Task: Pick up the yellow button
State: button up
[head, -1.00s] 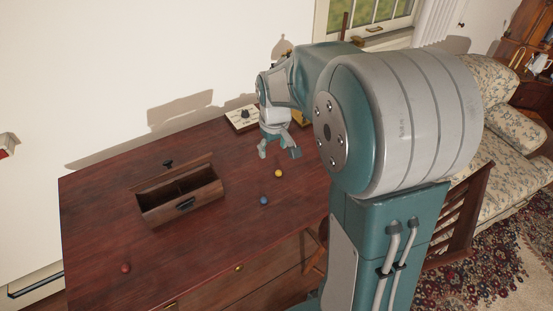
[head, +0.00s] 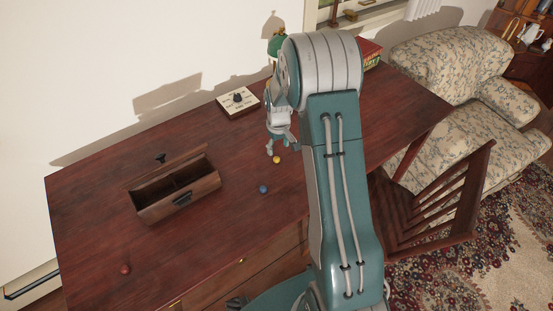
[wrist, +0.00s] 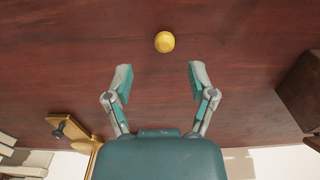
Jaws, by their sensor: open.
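The yellow button (head: 277,160) is a small round piece on the dark red-brown desk (head: 225,235). In the wrist view the yellow button (wrist: 165,42) lies just beyond my fingertips, roughly centred between them. My gripper (wrist: 158,80) is open and empty, its two fingers spread apart. In the head view my gripper (head: 275,148) hangs close by the yellow button, and my arm hides part of it. I cannot tell its exact height above the desk.
A blue button (head: 263,189) lies in front of the yellow one. A red button (head: 125,269) lies at the desk's front left. An open wooden box (head: 157,210) stands to the left. A white dial box (head: 238,102) and a green lamp (head: 277,46) stand behind.

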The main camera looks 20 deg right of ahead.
aim_at(276, 158)
jog(key=f, duration=0.5)
jog(key=shift+a, duration=0.3)
jog(key=c, duration=0.8)
